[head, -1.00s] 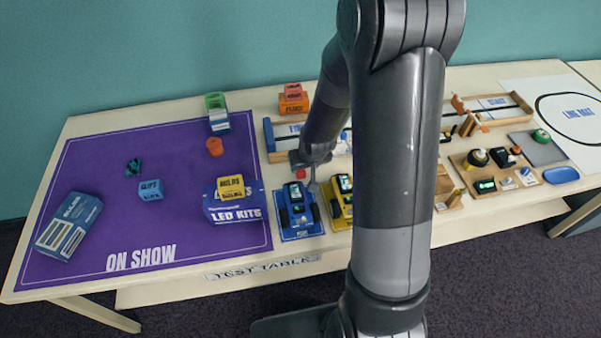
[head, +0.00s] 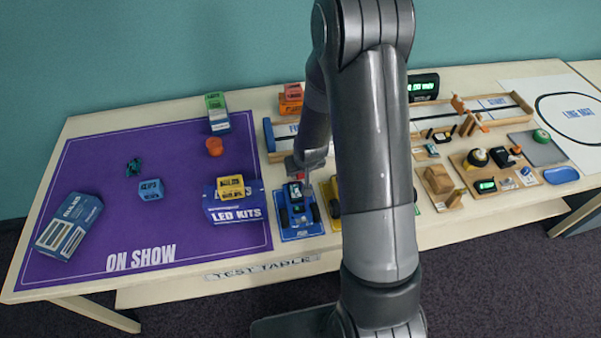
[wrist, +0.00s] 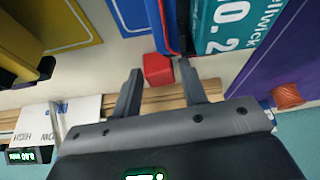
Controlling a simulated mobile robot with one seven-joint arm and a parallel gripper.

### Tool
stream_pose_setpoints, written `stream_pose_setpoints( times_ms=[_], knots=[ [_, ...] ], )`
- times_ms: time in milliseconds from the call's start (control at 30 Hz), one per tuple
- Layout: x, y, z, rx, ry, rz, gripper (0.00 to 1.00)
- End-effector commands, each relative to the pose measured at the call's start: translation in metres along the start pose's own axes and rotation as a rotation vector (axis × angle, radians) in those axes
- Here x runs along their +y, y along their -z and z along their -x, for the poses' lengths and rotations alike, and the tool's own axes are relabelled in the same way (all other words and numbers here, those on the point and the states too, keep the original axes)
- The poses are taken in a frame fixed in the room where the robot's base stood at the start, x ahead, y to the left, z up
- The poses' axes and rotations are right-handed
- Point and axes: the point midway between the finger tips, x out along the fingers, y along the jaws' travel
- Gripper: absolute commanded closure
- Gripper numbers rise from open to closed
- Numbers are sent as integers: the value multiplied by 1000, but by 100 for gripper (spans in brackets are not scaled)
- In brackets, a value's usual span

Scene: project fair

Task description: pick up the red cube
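The red cube (wrist: 158,69) lies on the pale tabletop in the wrist view, close to a wooden rail. My gripper (wrist: 160,67) is open, with one finger on each side of the cube's near end. The cube shows between and just past the fingertips; I cannot tell whether either finger touches it. In the head view my gripper (head: 298,169) is low over the table behind the blue toy vehicle (head: 297,208). Only a sliver of red shows there, mostly hidden by my gripper and arm.
In the wrist view a teal box (wrist: 226,22) stands close beyond the right finger. The wooden rail (wrist: 168,98) runs beneath the fingers. A yellow vehicle (head: 335,200) is partly behind my arm.

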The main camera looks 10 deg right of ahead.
Motion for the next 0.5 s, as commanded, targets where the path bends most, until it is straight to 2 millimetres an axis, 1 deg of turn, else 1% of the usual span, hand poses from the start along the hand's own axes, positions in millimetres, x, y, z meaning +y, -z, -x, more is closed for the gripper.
stream_pose_setpoints(
  times_ms=[33, 400, 500],
  knots=[
    [0, 0, 0, 0, 0, 0, 65],
    [0, 0, 0, 0, 0, 0, 95],
    [0, 0, 0, 0, 0, 0, 95]
  ],
)
